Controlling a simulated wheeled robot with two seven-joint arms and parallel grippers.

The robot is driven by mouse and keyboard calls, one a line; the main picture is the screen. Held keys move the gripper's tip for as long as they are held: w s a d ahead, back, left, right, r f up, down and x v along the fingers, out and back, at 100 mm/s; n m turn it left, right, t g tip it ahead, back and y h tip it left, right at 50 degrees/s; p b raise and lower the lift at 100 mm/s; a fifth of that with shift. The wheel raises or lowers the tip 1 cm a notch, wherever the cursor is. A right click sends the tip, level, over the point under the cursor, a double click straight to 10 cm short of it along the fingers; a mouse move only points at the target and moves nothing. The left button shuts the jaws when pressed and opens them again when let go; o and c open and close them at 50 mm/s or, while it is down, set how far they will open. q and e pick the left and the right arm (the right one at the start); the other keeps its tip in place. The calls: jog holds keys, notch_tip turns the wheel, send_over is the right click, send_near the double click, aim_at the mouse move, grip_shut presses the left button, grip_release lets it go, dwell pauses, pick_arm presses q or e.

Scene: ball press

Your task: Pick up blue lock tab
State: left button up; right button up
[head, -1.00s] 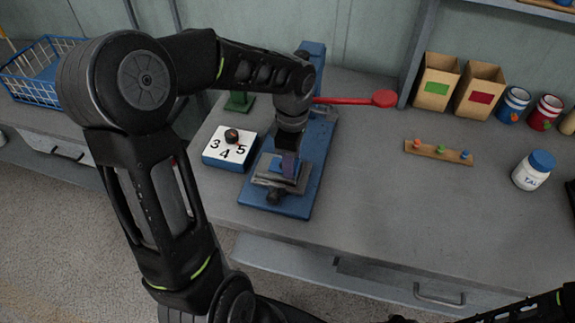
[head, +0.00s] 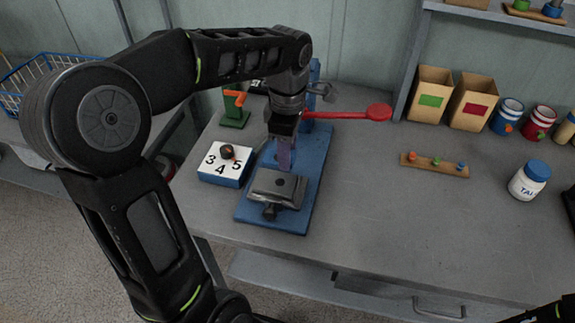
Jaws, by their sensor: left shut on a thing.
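My left gripper (head: 284,148) points down over the blue press base (head: 310,190). It is shut on a narrow purple-blue piece (head: 284,156), which looks like the blue lock tab. The piece is partly hidden by the fingers and too small to make out fully. It hangs just behind and above the grey metal block (head: 276,187) at the front of the press; whether it touches anything there I cannot tell. My right gripper is out of view; only a bit of that arm shows at the lower right corner.
The press's red lever (head: 350,114) sticks out to the right of my left wrist. A white number block (head: 222,164) with a dark ball stands left of the press. A wooden peg strip (head: 434,165), a white jar (head: 529,180) and cartons stand to the right.

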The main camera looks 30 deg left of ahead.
pick_arm(q)
jog(key=shift+r, duration=0.85)
